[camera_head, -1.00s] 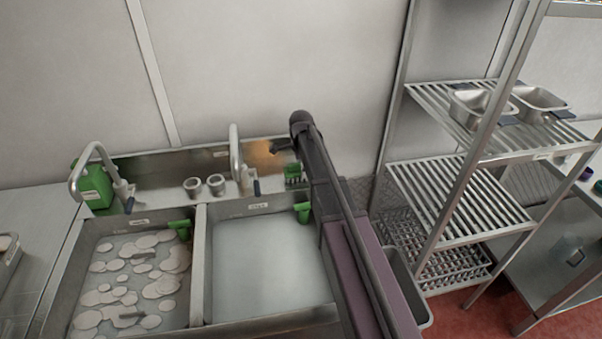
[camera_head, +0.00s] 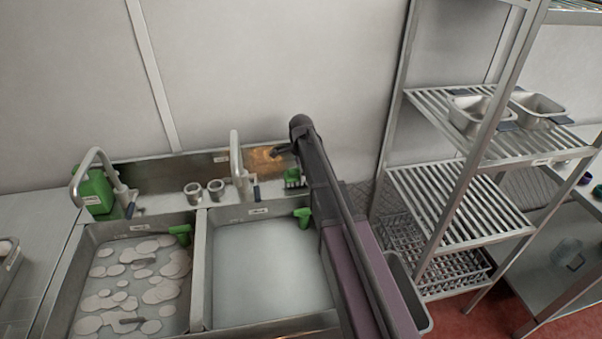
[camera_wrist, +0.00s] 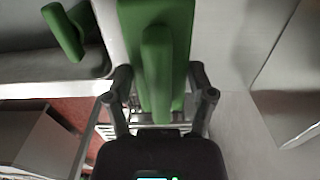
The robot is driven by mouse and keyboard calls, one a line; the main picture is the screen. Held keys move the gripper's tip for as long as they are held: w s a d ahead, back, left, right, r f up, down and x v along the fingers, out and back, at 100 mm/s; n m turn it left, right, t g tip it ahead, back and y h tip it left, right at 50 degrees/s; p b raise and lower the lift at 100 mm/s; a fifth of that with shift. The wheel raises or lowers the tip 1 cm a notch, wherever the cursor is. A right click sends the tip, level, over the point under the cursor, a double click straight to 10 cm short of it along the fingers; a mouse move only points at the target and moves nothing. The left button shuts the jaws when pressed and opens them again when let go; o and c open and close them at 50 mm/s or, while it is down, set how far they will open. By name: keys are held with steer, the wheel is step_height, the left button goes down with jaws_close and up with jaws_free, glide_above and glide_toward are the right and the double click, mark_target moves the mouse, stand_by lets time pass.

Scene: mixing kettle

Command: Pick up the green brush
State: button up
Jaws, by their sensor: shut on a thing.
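The green brush (camera_wrist: 165,50) fills the top middle of the wrist view, its handle between the two fingers of my gripper (camera_wrist: 159,85). My gripper is shut on it. In the head view the green brush (camera_head: 292,177) shows at the back ledge of the right sink, beside my arm. My arm hides most of the gripper there. I cannot tell whether the brush still touches the ledge.
A second green handle (camera_wrist: 66,32) is at the upper left in the wrist view. Green handles hang on the sink divider (camera_head: 180,234) and right sink rim (camera_head: 303,217). A tap (camera_head: 238,170) stands left of the brush. A metal shelf rack (camera_head: 455,205) stands at right.

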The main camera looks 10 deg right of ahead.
steer(key=shift+r+p, duration=1.3)
steer(key=shift+r, duration=0.15)
steer(key=shift+s+r, duration=0.25)
steer(key=s+r+p, duration=0.1)
steer(key=s, duration=1.4)
steer(key=shift+s, duration=0.25)
steer(key=o, duration=0.6)
steer(key=c, duration=0.3)
steer(key=shift+s, duration=0.15)
